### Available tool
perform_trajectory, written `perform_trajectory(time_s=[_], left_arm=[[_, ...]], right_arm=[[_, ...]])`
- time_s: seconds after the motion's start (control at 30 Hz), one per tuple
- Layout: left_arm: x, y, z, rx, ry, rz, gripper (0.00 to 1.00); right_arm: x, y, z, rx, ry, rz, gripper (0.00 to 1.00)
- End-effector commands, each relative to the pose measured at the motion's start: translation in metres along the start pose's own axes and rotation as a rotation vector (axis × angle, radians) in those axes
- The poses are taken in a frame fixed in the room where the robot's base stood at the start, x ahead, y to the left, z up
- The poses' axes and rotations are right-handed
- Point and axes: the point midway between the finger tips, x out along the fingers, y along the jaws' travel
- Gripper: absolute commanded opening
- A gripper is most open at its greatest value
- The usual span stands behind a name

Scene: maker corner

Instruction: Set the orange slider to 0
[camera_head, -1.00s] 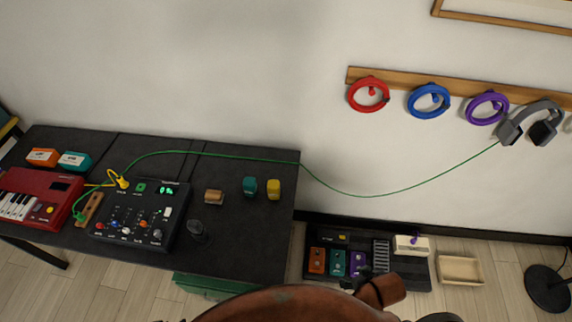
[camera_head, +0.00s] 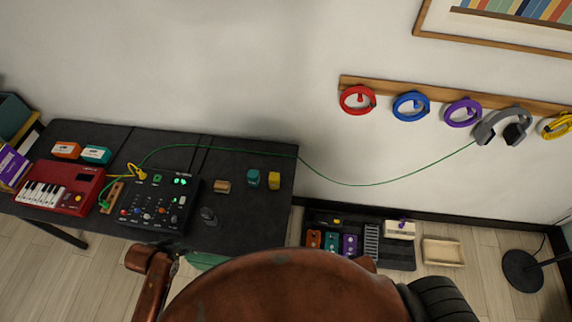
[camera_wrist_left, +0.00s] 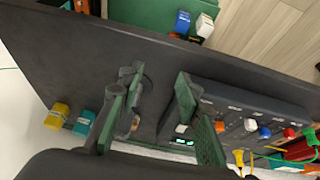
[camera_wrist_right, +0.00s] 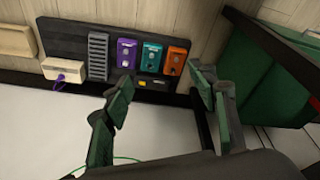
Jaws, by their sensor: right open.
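The black mixer (camera_head: 186,196) sits on the dark desk, with small coloured slider caps along its front and green lit digits at its back. The orange slider (camera_head: 161,210) is toward the right of the slider row. It also shows in the left wrist view (camera_wrist_left: 220,127), close to a finger of my left gripper. Its exact position along its slot is too small to read. My left gripper (camera_wrist_left: 157,82) is open and empty over the desk beside the mixer. My right gripper (camera_wrist_right: 159,80) is open and empty, away from the mixer, facing the pedal board.
A red keyboard (camera_head: 70,202) stands left of the mixer. A wooden block (camera_head: 222,187), a teal block (camera_head: 253,178) and a yellow block (camera_head: 274,179) stand to its right. A pedal board (camera_head: 398,258) lies on the floor.

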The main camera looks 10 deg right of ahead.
Motion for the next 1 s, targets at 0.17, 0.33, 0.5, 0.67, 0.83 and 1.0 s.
perform_trajectory(time_s=[0.17,0.33,0.5,0.67,0.83,1.0], left_arm=[[0.019,-0.04,-0.045,0.064,-0.013,0.017,0.32],[0.021,-0.093,-0.082,0.061,-0.024,0.007,0.32],[0.011,-0.141,-0.108,0.027,-0.024,-0.016,0.32],[0.004,-0.163,-0.12,0.004,-0.021,-0.029,0.32],[0.015,-0.167,-0.121,-0.003,-0.021,-0.028,0.32],[0.043,-0.168,-0.12,-0.002,-0.021,-0.029,0.32]], right_arm=[[0.082,-0.013,0.074,-0.023,-0.053,-0.015,0.53],[0.129,-0.021,0.15,-0.043,-0.089,-0.026,0.53],[0.148,-0.024,0.208,-0.059,-0.113,-0.032,0.53],[0.152,-0.024,0.234,-0.066,-0.121,-0.035,0.53],[0.153,-0.024,0.24,-0.068,-0.123,-0.035,0.53],[0.154,-0.024,0.241,-0.067,-0.124,-0.035,0.53]])
